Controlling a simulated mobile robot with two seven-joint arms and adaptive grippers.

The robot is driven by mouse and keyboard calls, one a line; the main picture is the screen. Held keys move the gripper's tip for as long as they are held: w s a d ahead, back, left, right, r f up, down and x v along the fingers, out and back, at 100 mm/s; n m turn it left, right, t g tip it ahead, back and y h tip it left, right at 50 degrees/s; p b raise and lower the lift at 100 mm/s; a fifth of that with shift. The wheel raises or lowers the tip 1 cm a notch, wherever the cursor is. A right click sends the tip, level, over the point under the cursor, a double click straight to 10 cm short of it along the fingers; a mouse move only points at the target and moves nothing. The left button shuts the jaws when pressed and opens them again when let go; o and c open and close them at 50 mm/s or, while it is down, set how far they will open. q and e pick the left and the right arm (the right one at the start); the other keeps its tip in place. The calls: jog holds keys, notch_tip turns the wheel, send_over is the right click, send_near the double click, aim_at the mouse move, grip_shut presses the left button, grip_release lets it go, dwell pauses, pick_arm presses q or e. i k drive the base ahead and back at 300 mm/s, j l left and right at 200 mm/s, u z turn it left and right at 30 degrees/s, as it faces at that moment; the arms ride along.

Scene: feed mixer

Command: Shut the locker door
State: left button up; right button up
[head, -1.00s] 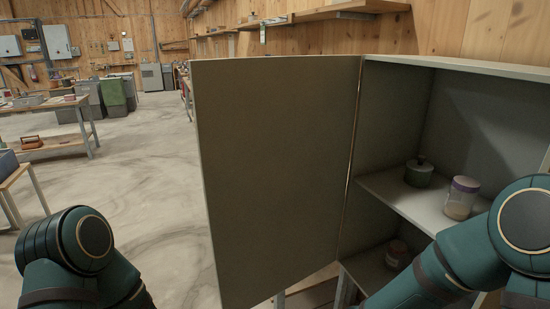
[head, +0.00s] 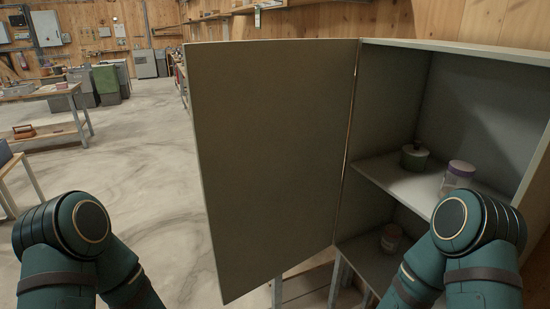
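The locker (head: 452,47) stands at the right with its front open. Its grey-beige door (head: 270,165) hangs wide open to the left, hinged at the locker's left side. Inside, a small dark green lidded pot (head: 414,156) and a jar with a purple lid (head: 458,176) stand on the middle shelf. Another jar (head: 390,238) stands on the lower level. My two arms show at the bottom left and bottom right, the right one in front of the locker's lower part. Neither gripper is in view.
Free concrete floor (head: 150,150) lies left of the door. A workbench (head: 50,92) with a red-brown item on its lower shelf stands at the far left. A green bin (head: 106,84) and grey cabinets stand at the back. A wooden wall with a shelf is behind the locker.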

aim_at(270, 118)
jog(key=i+j+z, duration=0.15)
jog(key=j, duration=0.2)
jog(key=j+z, duration=0.15)
jog(key=j, duration=0.25)
jog(key=i+j+z, duration=0.1)
jog(key=j+z, duration=0.3)
jog(key=j, duration=0.2)
jog(key=j+z, duration=0.4)
jog(key=j, duration=0.15)
jog(key=j+z, duration=0.4)
jog(key=j, duration=0.2)
jog(key=i+j+z, duration=0.1)
jog(key=j+z, duration=0.25)
jog(key=j, duration=0.35)
jog(key=j+z, duration=0.4)
jog(key=j, duration=0.3)
